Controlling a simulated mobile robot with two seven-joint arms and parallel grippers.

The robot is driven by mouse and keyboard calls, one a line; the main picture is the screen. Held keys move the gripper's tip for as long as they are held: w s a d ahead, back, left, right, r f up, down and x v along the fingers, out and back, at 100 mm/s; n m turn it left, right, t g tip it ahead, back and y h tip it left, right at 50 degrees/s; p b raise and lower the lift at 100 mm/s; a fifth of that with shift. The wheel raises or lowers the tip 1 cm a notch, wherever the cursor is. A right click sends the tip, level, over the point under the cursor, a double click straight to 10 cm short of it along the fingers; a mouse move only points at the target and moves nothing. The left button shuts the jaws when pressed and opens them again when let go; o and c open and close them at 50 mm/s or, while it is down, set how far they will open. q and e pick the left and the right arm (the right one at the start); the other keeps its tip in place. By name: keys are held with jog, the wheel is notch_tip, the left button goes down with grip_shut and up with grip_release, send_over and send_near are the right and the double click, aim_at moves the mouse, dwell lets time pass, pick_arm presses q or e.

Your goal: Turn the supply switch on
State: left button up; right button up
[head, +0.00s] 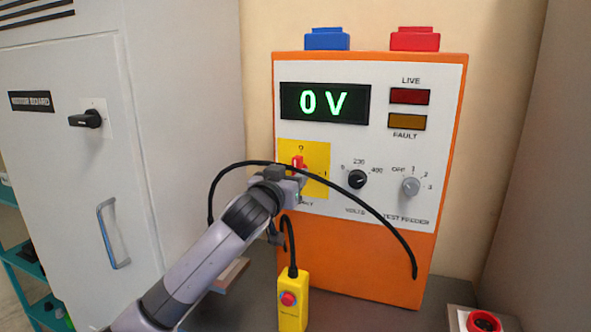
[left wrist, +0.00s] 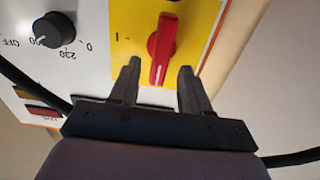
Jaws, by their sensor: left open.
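The supply switch is a red handle (head: 297,161) on a yellow plate (head: 318,176) at the left of the orange tester's white panel. The handle stands roughly upright, towards the 0 mark, with the 1 mark to its right. The left wrist view shows the handle (left wrist: 164,45) turned over, with the I mark at its left. My left gripper (head: 289,177) is at the switch and hides part of it. Its fingers (left wrist: 160,68) are open, one on each side of the handle's end, with gaps visible. My right gripper is not in view.
The display (head: 325,103) reads 0 V. The volts knob (head: 357,180) and test feeder knob (head: 410,187) sit right of the switch. A black cable (head: 345,186) arcs across the panel near my gripper. A yellow pendant (head: 293,305) stands below. A grey cabinet (head: 190,80) is at left.

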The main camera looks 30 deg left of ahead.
pick_arm(q)
jog(key=shift+x, duration=1.4)
grip_shut()
